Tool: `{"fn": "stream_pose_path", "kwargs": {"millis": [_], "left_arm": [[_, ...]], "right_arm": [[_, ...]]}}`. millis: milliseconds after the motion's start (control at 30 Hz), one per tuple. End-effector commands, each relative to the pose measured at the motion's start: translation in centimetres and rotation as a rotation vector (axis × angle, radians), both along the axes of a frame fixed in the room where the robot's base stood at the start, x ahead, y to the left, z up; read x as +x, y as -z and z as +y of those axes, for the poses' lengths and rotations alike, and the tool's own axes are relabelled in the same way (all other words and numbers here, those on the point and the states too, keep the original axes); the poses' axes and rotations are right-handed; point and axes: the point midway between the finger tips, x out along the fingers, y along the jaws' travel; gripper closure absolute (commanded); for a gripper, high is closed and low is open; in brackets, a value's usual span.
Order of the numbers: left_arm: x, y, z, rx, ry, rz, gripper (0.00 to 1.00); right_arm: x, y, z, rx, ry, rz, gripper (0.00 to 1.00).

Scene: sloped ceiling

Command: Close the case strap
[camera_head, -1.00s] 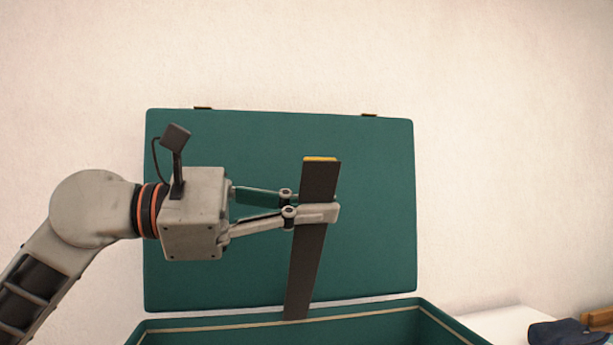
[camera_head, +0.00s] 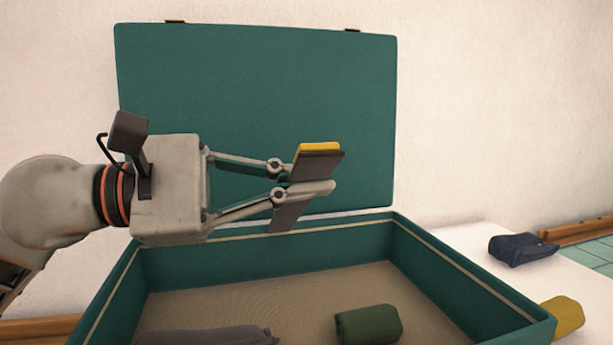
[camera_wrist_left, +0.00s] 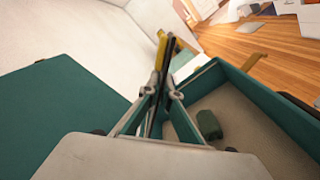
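The green case (camera_head: 465,278) stands open, with its lid (camera_head: 255,95) raised at the back. My left gripper (camera_head: 312,180) is shut on the dark case strap (camera_head: 292,215), near its yellow-tipped end (camera_head: 320,148). In the head view it holds the strap above the case, in front of the lower part of the lid. The strap also shows in the left wrist view (camera_wrist_left: 166,57), between the fingers and sticking out beyond them. The strap's other end is hidden or cannot be made out. My right gripper is not in view.
Inside the case lie a rolled green cloth (camera_head: 368,324) and a grey item (camera_head: 210,337). A dark blue folded item (camera_head: 522,249) and a yellow item (camera_head: 562,316) lie on the white surface (camera_head: 480,243) right of the case. A wall stands behind.

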Motion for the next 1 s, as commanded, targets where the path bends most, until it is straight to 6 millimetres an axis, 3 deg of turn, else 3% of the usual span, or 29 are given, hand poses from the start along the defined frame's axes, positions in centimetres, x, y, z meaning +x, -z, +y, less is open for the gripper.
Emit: {"fn": "stream_pose_path", "kwargs": {"millis": [67,133,167,667,1000], "left_arm": [[0.1,0.1,0.0,0.001,-0.001,0.004,1.00],[0.1,0.1,0.0,0.001,-0.001,0.004,0.82],[0.1,0.1,0.0,0.001,-0.001,0.004,0.80],[0.0,0.0,0.5,-0.001,-0.003,0.002,0.80],[-1.8,0.2,6.3,0.002,-0.006,0.005,0.80]], "right_arm": [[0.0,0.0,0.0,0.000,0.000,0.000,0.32],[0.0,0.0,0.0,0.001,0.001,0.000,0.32],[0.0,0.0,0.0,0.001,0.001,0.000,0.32],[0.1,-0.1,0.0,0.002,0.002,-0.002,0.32],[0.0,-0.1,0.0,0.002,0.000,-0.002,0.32]]}}
